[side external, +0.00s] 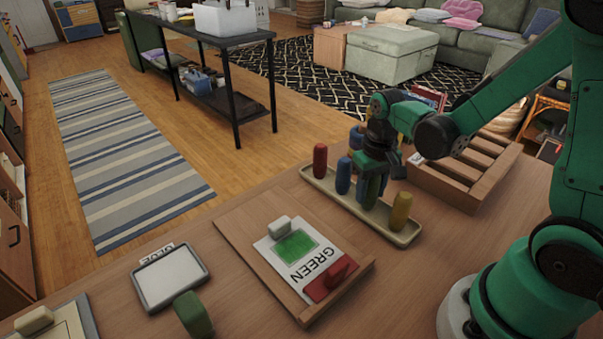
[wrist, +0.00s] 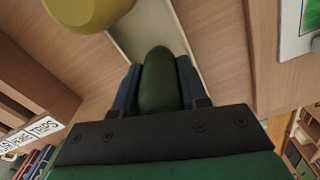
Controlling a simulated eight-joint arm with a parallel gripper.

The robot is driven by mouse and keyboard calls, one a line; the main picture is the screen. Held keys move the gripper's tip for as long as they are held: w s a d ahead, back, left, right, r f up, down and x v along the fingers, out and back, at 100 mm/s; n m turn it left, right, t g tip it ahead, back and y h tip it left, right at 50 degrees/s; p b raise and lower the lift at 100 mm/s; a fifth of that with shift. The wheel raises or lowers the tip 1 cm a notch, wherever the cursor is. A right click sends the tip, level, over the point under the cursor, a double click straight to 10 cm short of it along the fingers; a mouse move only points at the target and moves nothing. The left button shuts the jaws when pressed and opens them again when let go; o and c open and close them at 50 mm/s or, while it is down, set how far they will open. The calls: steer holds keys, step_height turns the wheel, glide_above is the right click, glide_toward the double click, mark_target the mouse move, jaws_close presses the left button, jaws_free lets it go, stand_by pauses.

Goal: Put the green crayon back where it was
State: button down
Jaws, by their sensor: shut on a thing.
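The green crayon (side external: 371,192) is upright between the fingers of my gripper (side external: 372,172), which is shut on it. It also shows in the wrist view (wrist: 160,85), its rounded end between the two dark blue fingers (wrist: 160,92). It is over or in the beige tray (side external: 310,182), between the blue crayon (side external: 343,176) and the yellow crayon (side external: 400,212). I cannot tell whether its base touches the tray floor. The red crayon (side external: 320,160) stands at the tray's far left end. In the wrist view, the yellow crayon (wrist: 88,10) is at the top left.
A wooden slatted rack (side external: 465,165) stands close behind the tray. In front are a wooden board (side external: 240,228) with a GREEN card (side external: 293,250), a grey-rimmed pad (side external: 170,278) and a green block (side external: 193,314). Bare table lies right of the board.

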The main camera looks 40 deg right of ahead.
steer(key=shift+f, duration=0.15)
steer(key=shift+c, duration=2.4)
jaws_free()
step_height(320, 180, up, 12)
steer(key=shift+s+a, duration=0.1)
steer(key=shift+a, duration=0.15)
steer(key=a+n+t, duration=0.3)
steer(key=a+t, duration=0.3)
steer(key=t, duration=0.1)
steer(key=shift+s+f+n, duration=0.3)
steer(key=shift+s+f, duration=0.05)
steer(key=shift+s, duration=0.1)
